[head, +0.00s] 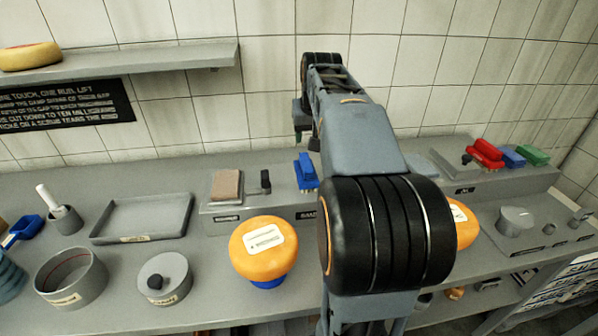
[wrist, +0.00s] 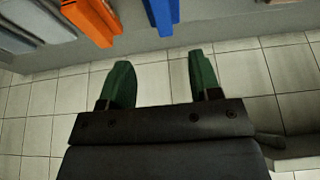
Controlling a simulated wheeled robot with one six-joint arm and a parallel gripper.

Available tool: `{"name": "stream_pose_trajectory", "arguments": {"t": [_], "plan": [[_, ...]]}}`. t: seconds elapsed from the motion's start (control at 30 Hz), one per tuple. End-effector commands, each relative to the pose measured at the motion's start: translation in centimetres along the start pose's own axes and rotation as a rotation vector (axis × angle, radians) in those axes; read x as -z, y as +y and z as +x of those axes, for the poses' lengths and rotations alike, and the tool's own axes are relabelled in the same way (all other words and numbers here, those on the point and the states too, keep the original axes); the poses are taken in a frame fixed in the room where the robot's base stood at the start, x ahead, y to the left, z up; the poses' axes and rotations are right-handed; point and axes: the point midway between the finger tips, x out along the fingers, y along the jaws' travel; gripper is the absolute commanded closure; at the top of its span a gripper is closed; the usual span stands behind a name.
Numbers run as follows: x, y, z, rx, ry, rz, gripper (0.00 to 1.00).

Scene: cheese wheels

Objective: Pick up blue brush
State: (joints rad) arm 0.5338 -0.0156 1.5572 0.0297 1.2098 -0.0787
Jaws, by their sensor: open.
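A blue brush-like block (head: 513,157) lies between a red one (head: 487,153) and a green one (head: 534,155) on the raised grey ledge at the right in the head view. Another upright blue piece (head: 306,170) stands on the middle ledge, just left of my arm; I cannot tell which is the blue brush. My gripper (wrist: 160,72) shows its two green fingers apart in the wrist view, with nothing between them. A blue piece (wrist: 162,14) and an orange piece (wrist: 94,18) are at the top of that view, apart from the fingers.
Two orange cheese wheels (head: 264,246) (head: 464,224) stand on the bench, one on each side of my arm. A grey tray (head: 142,236), pots and a blue scoop (head: 24,229) are at the left. A wall shelf (head: 120,66) hangs at upper left. My arm hides the bench's middle.

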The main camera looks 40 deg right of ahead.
Motion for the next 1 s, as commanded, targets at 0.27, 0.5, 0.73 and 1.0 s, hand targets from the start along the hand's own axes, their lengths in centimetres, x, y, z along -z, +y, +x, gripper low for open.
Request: {"name": "stream_pose_trajectory", "arguments": {"t": [0.27,0.5,0.73,1.0], "plan": [[0.1,-0.7,5.0,0.005,-0.003,-0.012,0.43],[0.1,-0.7,7.2,0.006,0.000,-0.013,0.43],[0.0,-0.6,8.9,0.005,-0.001,-0.011,0.43],[-0.2,-0.6,12.1,0.004,0.000,-0.009,0.43]]}}
